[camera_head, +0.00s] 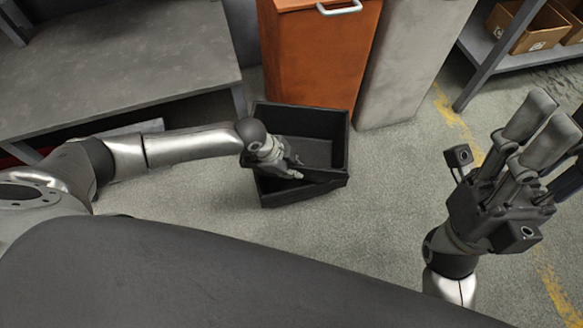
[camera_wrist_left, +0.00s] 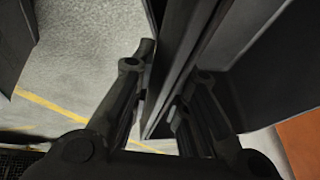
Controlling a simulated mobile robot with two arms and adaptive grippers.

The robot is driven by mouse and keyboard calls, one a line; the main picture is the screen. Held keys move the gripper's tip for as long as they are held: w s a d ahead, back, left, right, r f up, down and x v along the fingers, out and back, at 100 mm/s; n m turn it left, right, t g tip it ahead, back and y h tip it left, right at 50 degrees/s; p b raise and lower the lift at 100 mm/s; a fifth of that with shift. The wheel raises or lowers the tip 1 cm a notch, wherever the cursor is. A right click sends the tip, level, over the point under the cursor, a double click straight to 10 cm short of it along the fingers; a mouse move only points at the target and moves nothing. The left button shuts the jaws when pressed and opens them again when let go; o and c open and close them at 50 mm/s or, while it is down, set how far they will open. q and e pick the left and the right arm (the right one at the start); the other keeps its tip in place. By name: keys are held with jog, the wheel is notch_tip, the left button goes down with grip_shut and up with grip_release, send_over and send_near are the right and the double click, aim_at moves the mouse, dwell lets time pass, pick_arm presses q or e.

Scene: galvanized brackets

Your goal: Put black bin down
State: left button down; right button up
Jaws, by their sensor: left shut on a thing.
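The black bin (camera_head: 303,121) is an open, empty box in front of the orange cabinet in the head view. My left gripper (camera_head: 287,172) is shut on its near left wall. The bin is low, close to the floor; I cannot tell whether it touches the floor. In the left wrist view the bin's dark wall (camera_wrist_left: 186,50) runs between the two fingers of my left gripper (camera_wrist_left: 158,98). My right gripper (camera_head: 543,128) is raised at the right with its fingers pointing up, away from the bin. I cannot tell how far its fingers are apart.
An orange cabinet (camera_head: 318,60) and a grey panel (camera_head: 415,60) stand just behind the bin. A grey table (camera_head: 110,60) is at the upper left. A shelf with cardboard boxes (camera_head: 530,28) is at the upper right. The floor (camera_head: 385,185) right of the bin is clear.

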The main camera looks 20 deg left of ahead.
pick_arm(q)
jog(key=shift+f, duration=0.2)
jog(key=c, duration=1.9)
grip_release()
jog(key=shift+f, duration=0.15)
jog(key=o, duration=0.5)
